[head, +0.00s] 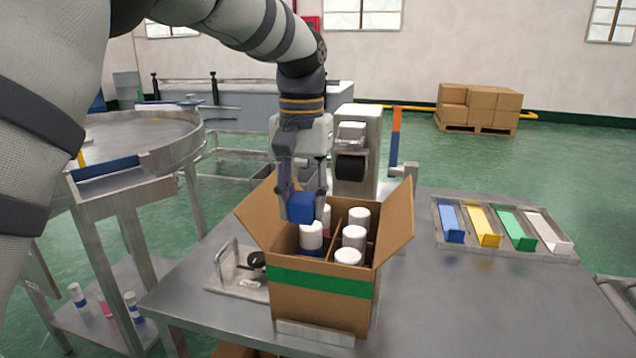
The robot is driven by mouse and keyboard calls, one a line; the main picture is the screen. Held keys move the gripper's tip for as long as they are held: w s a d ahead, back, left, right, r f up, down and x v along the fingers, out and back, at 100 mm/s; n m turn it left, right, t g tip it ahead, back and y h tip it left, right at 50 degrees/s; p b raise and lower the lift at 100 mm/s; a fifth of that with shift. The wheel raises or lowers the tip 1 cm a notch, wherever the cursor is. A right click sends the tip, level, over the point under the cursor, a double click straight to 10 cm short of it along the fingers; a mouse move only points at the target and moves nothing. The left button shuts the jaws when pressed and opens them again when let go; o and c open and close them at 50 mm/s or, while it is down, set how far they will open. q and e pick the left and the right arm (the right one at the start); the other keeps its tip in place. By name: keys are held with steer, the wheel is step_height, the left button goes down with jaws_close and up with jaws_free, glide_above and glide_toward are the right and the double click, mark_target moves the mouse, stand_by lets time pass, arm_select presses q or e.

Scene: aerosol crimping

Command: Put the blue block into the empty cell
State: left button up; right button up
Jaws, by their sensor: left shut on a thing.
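My left gripper (301,192) comes down from above and is shut on the blue block (301,208). It holds the block over the left part of the open cardboard box (320,306), level with the raised flaps. The box has a green band and upright dividers. Several white-capped cans (348,256) stand in its right and front cells. One white-capped can (311,236) shows just below the block. The gripper and block hide part of the left cells, so I cannot tell which cell is empty. My right gripper is not in view.
The box stands on a metal table (450,305). A clamp fixture (240,272) lies left of it, and a machine (357,150) stands behind. A tray with blue, yellow, green and white holders (505,228) is at the right. The table right of the box is clear.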

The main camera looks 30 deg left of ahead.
arm_select(q)
steer(key=shift+w+a+r, duration=0.2)
steer(key=shift+a+r, duration=0.05)
steer(key=shift+a, duration=0.2)
steer(key=shift+s+f, duration=0.1)
step_height(320, 180, down, 15)
steer(key=shift+s+r, duration=0.15)
steer(key=shift+r, duration=0.05)
stand_by(0.6)
steer(key=o, duration=1.2)
steer(key=r, duration=1.2)
steer(key=shift+d, duration=0.2)
